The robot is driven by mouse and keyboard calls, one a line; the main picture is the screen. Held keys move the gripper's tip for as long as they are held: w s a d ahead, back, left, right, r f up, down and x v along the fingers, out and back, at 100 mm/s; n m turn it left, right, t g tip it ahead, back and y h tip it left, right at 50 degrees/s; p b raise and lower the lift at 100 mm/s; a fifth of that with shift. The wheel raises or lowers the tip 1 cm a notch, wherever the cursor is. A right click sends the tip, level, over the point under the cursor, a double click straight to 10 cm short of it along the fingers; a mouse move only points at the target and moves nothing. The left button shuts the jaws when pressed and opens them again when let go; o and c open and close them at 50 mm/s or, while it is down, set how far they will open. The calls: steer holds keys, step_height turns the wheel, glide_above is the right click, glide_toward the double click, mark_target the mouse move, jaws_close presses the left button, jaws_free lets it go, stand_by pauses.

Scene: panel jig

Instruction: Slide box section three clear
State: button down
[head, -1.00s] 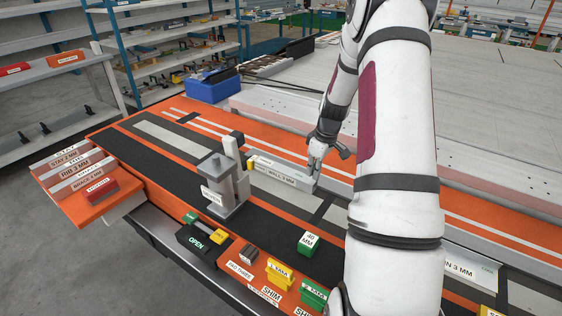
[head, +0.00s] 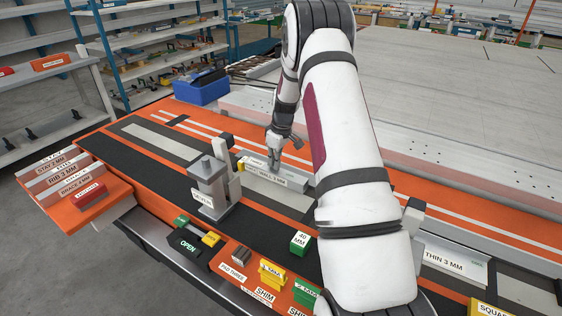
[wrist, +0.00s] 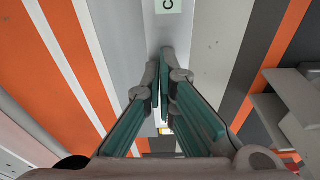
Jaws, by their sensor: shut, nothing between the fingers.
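The grey box section (head: 288,182), with a label reading "WALL 3 MM", lies on the orange and black jig bed. Its left end is close to the grey clamp tower (head: 211,186), with a small yellow piece (head: 241,164) between them. My gripper (head: 273,163) is shut and empty, pointing down at about the middle of the section. Whether the fingertips touch it I cannot tell.
A green 40 MM block (head: 300,242) stands on the black strip in front. A "THIN 3 MM" piece (head: 440,262) lies right of my arm. Shim blocks (head: 272,272) line the front edge. A blue bin (head: 202,88) stands behind. The black strip left of the tower is clear.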

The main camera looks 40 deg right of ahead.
mark_target(296, 177)
steer(key=shift+a+f, duration=0.1)
steer(key=shift+f, duration=0.15)
steer(key=s+p, duration=0.1)
steer(key=s, duration=0.1)
steer(key=s+d+p, duration=0.1)
steer(key=s, duration=0.2)
steer(key=s+d+p, duration=0.1)
steer(key=s, duration=0.1)
steer(key=shift+s, duration=0.25)
steer(key=shift+s+d+f+p, duration=0.2)
steer(key=shift+s+p, duration=0.1)
steer(key=shift+s, duration=0.2)
steer(key=shift+r+p, duration=0.3)
steer(key=shift+r, duration=0.45)
steer(key=shift+w, duration=0.1)
steer(key=shift+a, duration=0.15)
